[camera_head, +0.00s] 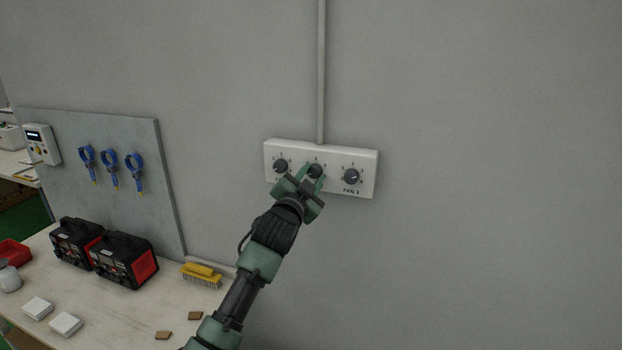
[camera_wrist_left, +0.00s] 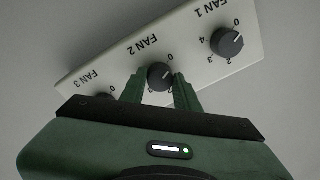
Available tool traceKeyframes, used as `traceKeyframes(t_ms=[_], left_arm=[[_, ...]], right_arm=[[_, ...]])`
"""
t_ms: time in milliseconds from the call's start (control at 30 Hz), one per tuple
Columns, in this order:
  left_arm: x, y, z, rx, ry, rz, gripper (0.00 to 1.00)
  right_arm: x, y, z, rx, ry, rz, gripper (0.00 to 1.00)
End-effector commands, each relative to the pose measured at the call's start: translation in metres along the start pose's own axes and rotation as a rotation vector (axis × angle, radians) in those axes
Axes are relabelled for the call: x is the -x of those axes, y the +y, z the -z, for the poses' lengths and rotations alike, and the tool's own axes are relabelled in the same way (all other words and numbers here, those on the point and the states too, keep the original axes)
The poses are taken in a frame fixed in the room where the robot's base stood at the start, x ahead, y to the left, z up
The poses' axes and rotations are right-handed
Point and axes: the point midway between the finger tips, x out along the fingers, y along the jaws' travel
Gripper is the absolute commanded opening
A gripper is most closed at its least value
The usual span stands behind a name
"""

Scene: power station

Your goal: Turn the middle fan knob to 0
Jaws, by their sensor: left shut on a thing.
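A white fan panel (camera_head: 333,183) with three dark round knobs is fixed to the grey wall. The middle knob (camera_head: 316,170), labelled FAN 2 in the left wrist view (camera_wrist_left: 159,75), sits between the fingers of my left gripper (camera_head: 308,178). The gripper is shut on this knob, with one green finger on each side. In the left wrist view the knob's white pointer mark is hard to read, and part of its scale is hidden by the fingers. The FAN 1 knob (camera_wrist_left: 227,42) and the FAN 3 knob (camera_wrist_left: 104,98) are on either side, both free. My right gripper is not in view.
A conduit (camera_head: 321,75) runs up the wall from the panel. At lower left a workbench (camera_head: 110,310) holds two black-and-red power units (camera_head: 124,260) and a yellow brush (camera_head: 202,274). Blue tools (camera_head: 110,168) hang on a grey board. The wall right of the panel is clear.

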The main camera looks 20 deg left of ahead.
Motion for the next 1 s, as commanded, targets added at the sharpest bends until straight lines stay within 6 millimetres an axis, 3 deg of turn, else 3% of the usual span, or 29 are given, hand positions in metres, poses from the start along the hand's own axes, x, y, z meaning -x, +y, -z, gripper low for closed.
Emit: traceKeyframes(t_ms=[733,767,833,1000], left_arm=[[0.0001,0.0022,-0.0020,0.093,-0.010,-0.001,0.00],[0.0001,0.0022,-0.0020,0.093,-0.010,-0.001,0.34],[0.0002,0.0022,-0.0019,0.093,-0.010,-0.001,0.53],[0.0001,0.0012,-0.0010,0.091,-0.008,0.001,0.53]], right_arm=[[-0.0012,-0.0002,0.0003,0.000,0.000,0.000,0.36],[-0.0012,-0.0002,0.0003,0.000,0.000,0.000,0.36],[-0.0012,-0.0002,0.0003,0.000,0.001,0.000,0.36],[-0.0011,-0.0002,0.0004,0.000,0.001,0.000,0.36]])
